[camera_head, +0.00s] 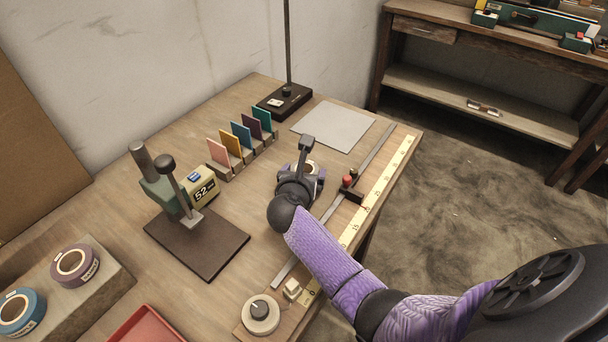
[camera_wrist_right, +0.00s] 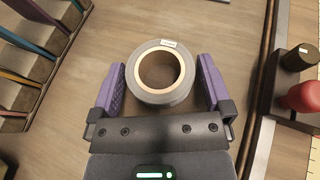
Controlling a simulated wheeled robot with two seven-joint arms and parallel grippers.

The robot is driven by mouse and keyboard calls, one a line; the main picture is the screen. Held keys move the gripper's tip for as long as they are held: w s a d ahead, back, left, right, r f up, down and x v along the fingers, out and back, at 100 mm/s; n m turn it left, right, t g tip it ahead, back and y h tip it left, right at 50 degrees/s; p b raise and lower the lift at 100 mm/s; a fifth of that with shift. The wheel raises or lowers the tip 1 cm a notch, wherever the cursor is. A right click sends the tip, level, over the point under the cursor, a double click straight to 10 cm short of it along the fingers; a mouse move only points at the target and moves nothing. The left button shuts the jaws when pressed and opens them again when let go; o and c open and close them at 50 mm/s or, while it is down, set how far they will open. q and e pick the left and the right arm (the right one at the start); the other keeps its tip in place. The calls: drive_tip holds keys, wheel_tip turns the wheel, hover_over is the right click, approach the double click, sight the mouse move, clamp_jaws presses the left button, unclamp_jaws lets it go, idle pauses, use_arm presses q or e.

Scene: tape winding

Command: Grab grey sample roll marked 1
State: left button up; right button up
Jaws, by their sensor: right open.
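A grey tape roll (camera_wrist_right: 161,98) with a tan core and a small white label stands out in the right wrist view. It lies flat on the wooden table. My right gripper (camera_wrist_right: 161,85) is open, with one purple finger on each side of the roll and a small gap on both sides. The label is too small to read. In the head view my right gripper (camera_head: 302,178) is over the table and hides most of the roll (camera_head: 309,167). My left gripper is in neither view.
A metal rail with a red-knobbed slider (camera_head: 349,183) and a yellow ruler (camera_head: 378,194) run just right of the gripper. Coloured cards (camera_head: 240,138) in holders stand to its left. A press (camera_head: 165,190) on a dark base, purple and blue rolls (camera_head: 74,264), and a red tray (camera_head: 148,326) are further left.

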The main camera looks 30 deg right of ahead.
drive_tip(key=shift+r, duration=0.1)
drive_tip(key=c, duration=1)
